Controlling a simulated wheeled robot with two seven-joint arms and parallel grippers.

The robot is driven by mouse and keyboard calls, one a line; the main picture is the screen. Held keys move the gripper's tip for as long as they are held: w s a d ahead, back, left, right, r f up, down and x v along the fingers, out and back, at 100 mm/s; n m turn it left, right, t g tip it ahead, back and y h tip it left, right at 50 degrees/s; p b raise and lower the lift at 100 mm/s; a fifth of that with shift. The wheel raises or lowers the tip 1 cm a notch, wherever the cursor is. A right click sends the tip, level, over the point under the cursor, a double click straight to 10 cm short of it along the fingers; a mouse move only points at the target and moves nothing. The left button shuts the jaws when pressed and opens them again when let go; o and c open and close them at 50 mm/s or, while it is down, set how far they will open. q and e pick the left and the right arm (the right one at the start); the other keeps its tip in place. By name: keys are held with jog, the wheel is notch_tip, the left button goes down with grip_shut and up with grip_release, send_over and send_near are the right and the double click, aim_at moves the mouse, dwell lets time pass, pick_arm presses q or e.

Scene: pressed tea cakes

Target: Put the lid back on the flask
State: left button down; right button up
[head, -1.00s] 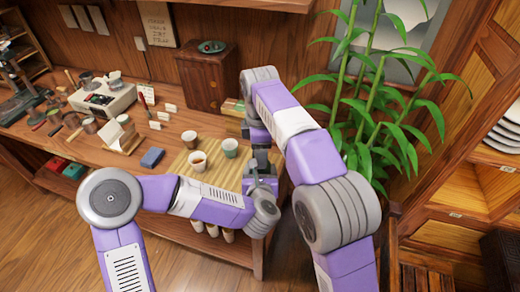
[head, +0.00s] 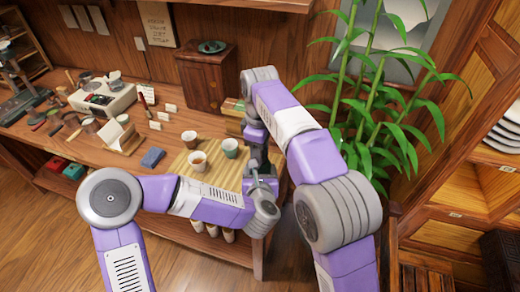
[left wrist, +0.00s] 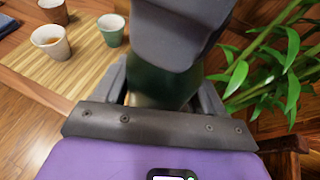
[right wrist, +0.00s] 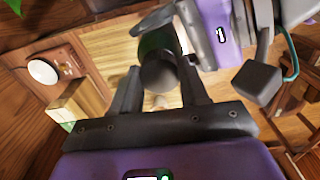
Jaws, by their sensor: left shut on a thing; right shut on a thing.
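My left gripper (left wrist: 165,95) is shut on the dark green flask (left wrist: 163,84), seen between its fingers in the left wrist view. My right gripper (right wrist: 160,85) is shut on a dark grey lid (right wrist: 158,77) in the right wrist view. The flask's green body (right wrist: 152,42) shows just beyond the lid, in line with it. The lid is at the flask's end; whether it is seated cannot be told. In the head view my right gripper (head: 258,156) is right above my left one (head: 262,184), and both hide most of the flask and lid.
A bamboo mat (head: 177,164) on the wooden table (head: 110,160) carries a white cup of tea (head: 198,163), a brown cup (head: 189,139) and a green cup (head: 230,148). A wooden cabinet (head: 207,85) stands behind. A leafy plant (head: 370,110) is close to my right arm.

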jog(key=m, duration=0.5)
jog(key=shift+m, duration=0.3)
jog(key=m, duration=0.3)
jog(key=shift+m, duration=0.3)
jog(key=m, duration=0.3)
jog(key=shift+m, duration=0.3)
jog(key=m, duration=0.3)
jog(key=shift+f+m, duration=0.1)
jog(key=shift+m, duration=0.2)
jog(key=o, duration=1.2)
jog(key=shift+o, duration=0.2)
jog(key=shift+r, duration=3.8)
